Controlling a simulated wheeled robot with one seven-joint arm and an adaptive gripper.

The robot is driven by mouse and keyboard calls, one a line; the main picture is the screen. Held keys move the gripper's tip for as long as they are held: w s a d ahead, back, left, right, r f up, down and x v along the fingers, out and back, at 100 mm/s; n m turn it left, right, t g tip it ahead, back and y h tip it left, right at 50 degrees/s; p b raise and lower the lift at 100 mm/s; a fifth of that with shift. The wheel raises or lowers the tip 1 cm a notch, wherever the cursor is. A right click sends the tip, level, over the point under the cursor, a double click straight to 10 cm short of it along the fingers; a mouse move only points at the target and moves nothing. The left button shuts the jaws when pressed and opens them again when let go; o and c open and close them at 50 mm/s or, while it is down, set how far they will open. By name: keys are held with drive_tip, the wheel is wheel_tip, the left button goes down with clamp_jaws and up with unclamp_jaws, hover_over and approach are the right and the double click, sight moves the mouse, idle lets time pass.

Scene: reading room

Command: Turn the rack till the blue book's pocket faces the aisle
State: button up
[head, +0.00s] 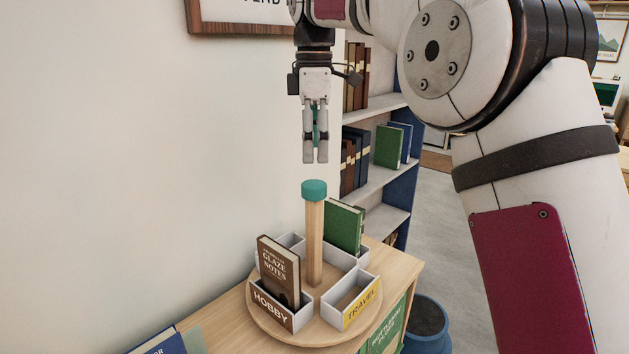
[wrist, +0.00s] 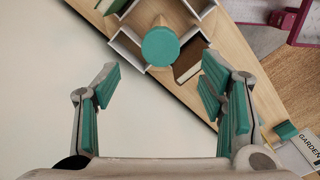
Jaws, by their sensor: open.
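The rack has a round wooden base (head: 262,318), a post (head: 314,240) and a teal knob (head: 314,190). Its front-left pocket, labelled HOBBY (head: 275,308), holds a brown book (head: 278,268). The right pocket, labelled TRAVEL (head: 360,306), looks empty. A green book (head: 343,226) stands in a back pocket; the back-left pocket (head: 291,242) shows no book. I see no blue book in the rack. My gripper (head: 315,160) points down above the knob, apart from it. In the wrist view its fingers are spread and empty, with the knob (wrist: 160,46) ahead between them.
The rack stands on a wooden cabinet top (head: 402,262) beside a pale wall. A blue book (head: 160,346) lies at its near-left end. A bookcase (head: 385,185) with blue and green books stands behind. A blue round bin (head: 428,325) stands on the floor at right.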

sight(314, 184)
wheel_tip(314, 184, down, 8)
drive_tip(key=shift+f+p, duration=0.25)
drive_tip(key=shift+p, duration=0.75)
clamp_jaws()
